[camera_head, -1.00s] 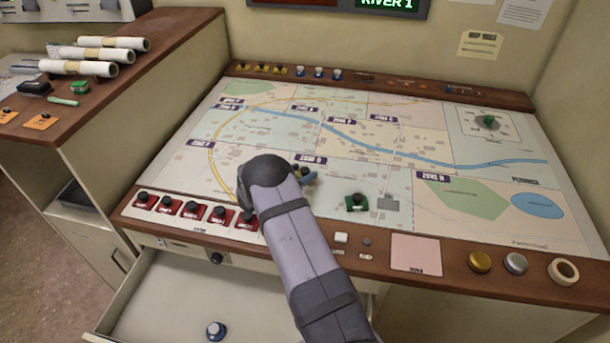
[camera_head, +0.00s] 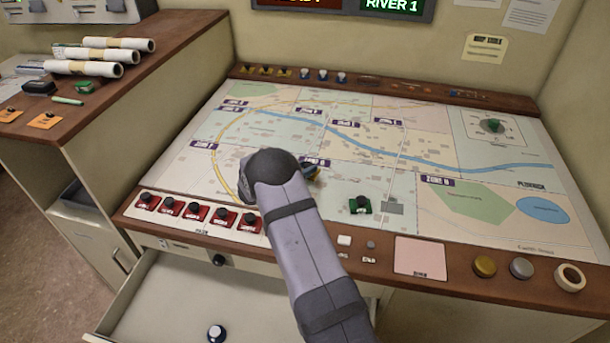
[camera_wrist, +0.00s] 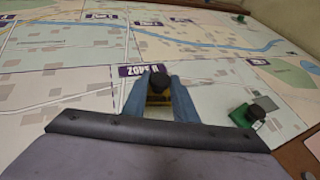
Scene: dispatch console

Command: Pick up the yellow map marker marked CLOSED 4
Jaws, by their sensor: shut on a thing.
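My gripper (camera_wrist: 158,102) is shut on a yellow map marker (camera_wrist: 157,98) with a dark round knob. The two blue fingers stand on either side of it, over the map near a purple zone label. In the head view my arm hides most of the gripper, and only a bit of the marker (camera_head: 313,172) and a fingertip show. The marker's writing is not legible, and whether it touches the map is unclear. Several other yellow markers (camera_head: 265,70) with dark knobs stand on the back rail.
A green marker (camera_head: 360,205) stands on the map (camera_head: 300,200) right of my gripper. Red markers (camera_head: 195,212) line the front rail, and blue-and-white ones (camera_head: 323,75) stand at the back. The drawer (camera_head: 175,300) is open below, with a round knobbed piece (camera_head: 216,333) inside.

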